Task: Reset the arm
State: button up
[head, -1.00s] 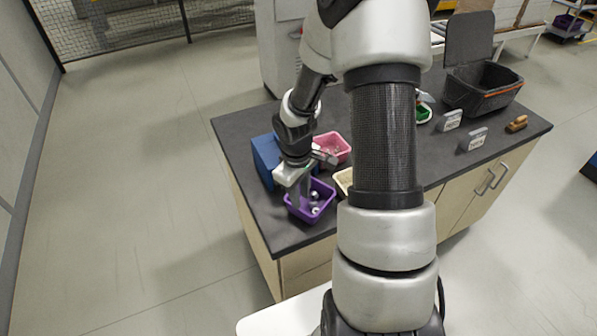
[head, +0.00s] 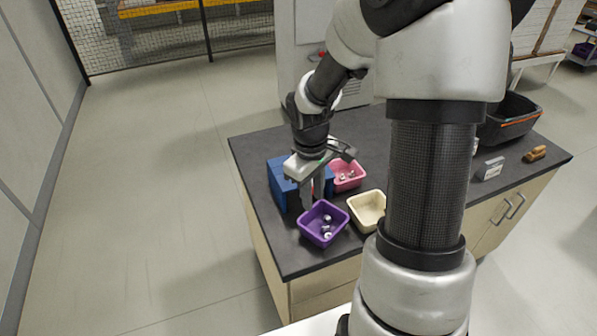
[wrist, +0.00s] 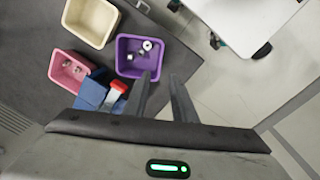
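My gripper (head: 312,190) is above the counter, near the back left edge of the purple bin (head: 309,233) and in front of the blue box (head: 280,187). Its fingers point down. In the wrist view my gripper (wrist: 160,78) has its two fingers apart with nothing between them, so it is open and empty. The purple bin (wrist: 122,58) shows beyond the fingertips with a few small white and metal parts inside. My arm is bent, and its large near links cover part of the counter in the head view.
A pink bin (head: 349,187) with small parts and a cream bin (head: 366,207) stand beside the purple one. A red item (wrist: 118,87) shows at the blue box in the wrist view. A black crate (head: 512,122), label stand (head: 490,169) and brown object (head: 535,154) are at right.

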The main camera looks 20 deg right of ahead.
jog(key=s+a+r+m+t, duration=0.2)
jog(key=s+a+r, duration=0.25)
jog(key=r, duration=0.45)
jog(key=s+a+r+m+t, duration=0.1)
jog(key=s+a+r, duration=0.35)
jog(key=r, duration=0.35)
jog(key=s+r+m+t, duration=0.2)
jog(key=s+r, duration=0.2)
jog(key=s, duration=0.3)
jog(key=shift+r+m+y, duration=0.2)
jog(key=shift+m+y, duration=0.2)
jog(key=shift+o, duration=0.5)
jog(key=shift+d, duration=0.1)
